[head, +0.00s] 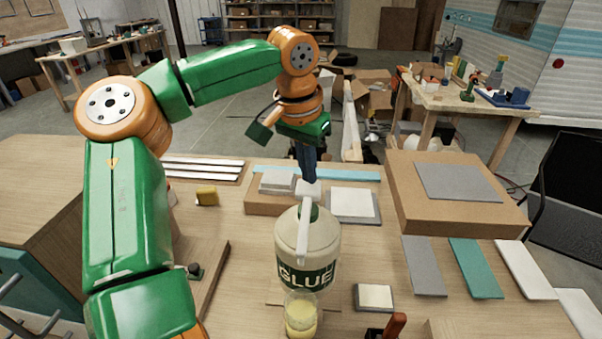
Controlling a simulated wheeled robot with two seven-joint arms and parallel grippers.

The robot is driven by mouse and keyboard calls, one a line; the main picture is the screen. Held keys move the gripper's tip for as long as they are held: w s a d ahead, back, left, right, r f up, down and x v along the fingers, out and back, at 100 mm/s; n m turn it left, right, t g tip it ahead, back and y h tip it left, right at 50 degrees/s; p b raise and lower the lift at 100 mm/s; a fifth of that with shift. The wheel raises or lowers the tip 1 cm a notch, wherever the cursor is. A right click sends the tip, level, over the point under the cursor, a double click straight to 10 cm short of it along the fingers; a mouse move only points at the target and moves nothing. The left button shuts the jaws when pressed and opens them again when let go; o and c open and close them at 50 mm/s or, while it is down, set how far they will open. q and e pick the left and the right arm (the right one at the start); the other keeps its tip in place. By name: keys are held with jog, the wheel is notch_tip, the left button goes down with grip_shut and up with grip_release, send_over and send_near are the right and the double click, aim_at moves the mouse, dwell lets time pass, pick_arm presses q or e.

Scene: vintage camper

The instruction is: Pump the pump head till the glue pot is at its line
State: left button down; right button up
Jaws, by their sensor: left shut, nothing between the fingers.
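The glue bottle (308,247), a cream bottle with a dark green "GLUE" label, stands upright on the workbench. Its white pump head (308,189) is on top, with the spout pointing toward me. The glue pot (300,318) is a small clear jar in front of the bottle, below the spout, with pale yellow glue inside. I cannot make out its line clearly. My left gripper (308,177) points down, shut and empty, with its fingertips right at the top of the pump head. I cannot tell whether they touch it. My right gripper is not in view.
A small cream tile block (374,297) and a red-brown handle (396,325) lie right of the pot. A cardboard box (450,215) and colored strips (474,268) fill the right side.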

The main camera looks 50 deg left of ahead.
aim_at(307, 187)
pick_arm(q)
jog(key=shift+f+b, duration=0.85)
jog(key=shift+f, duration=1.15)
notch_tip(307, 187, up, 3)
jog(key=p, duration=0.3)
jog(key=shift+r+p, duration=0.1)
jog(key=shift+p, duration=0.25)
notch_tip(307, 187, up, 7)
